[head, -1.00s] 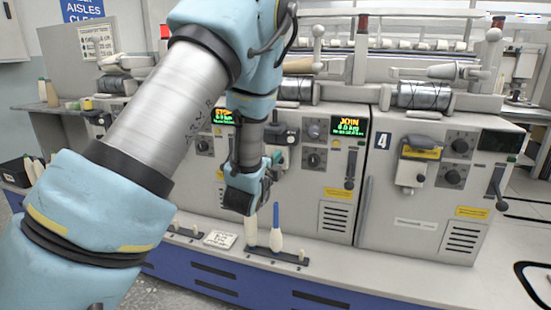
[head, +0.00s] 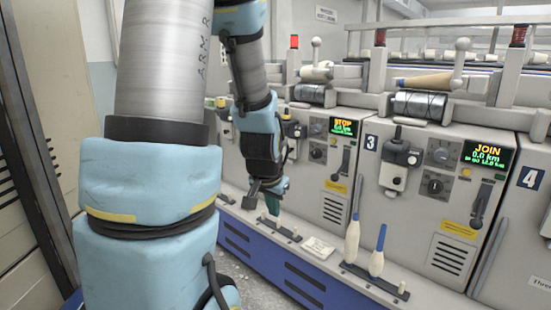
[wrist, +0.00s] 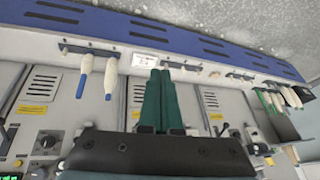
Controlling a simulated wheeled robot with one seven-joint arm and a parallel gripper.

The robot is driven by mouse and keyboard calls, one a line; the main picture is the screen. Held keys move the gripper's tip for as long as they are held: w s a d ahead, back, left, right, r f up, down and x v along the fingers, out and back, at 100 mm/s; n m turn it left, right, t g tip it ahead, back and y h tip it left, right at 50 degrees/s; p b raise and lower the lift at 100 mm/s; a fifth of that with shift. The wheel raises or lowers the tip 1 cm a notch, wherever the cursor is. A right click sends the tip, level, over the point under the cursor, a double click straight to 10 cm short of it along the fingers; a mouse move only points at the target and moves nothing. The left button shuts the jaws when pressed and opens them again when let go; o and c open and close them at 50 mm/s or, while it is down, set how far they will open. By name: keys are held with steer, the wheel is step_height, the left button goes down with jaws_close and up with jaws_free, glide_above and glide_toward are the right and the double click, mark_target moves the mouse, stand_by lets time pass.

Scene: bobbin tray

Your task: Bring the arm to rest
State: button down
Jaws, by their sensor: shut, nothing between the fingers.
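My arm (head: 165,60) fills the left of the head view and bends down beside the machine front. My gripper (head: 273,207) hangs over the front ledge, left of two white bobbins. In the wrist view its green fingers (wrist: 160,75) lie side by side, shut and empty.
The winding machine (head: 410,215) stands close behind my gripper, with knobs and levers sticking out. A small white card (head: 318,248) lies on the ledge. More bobbins (wrist: 292,97) show at the right of the wrist view. Grey floor (head: 245,285) is bare in front.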

steer(key=s+a+r+n+g+y+p, duration=0.1)
steer(key=s+a+r+n+g+p, duration=0.15)
steer(key=s+a+n, duration=0.4)
step_height(320, 180, up, 12)
steer(key=s+m+p, duration=0.1)
steer(key=s+p, duration=0.1)
steer(key=p, duration=0.9)
steer(key=shift+s+g, duration=0.35)
steer(key=shift+g, duration=0.1)
steer(key=shift+d+m, duration=0.1)
steer(key=shift+m, duration=0.15)
stand_by(4.6)
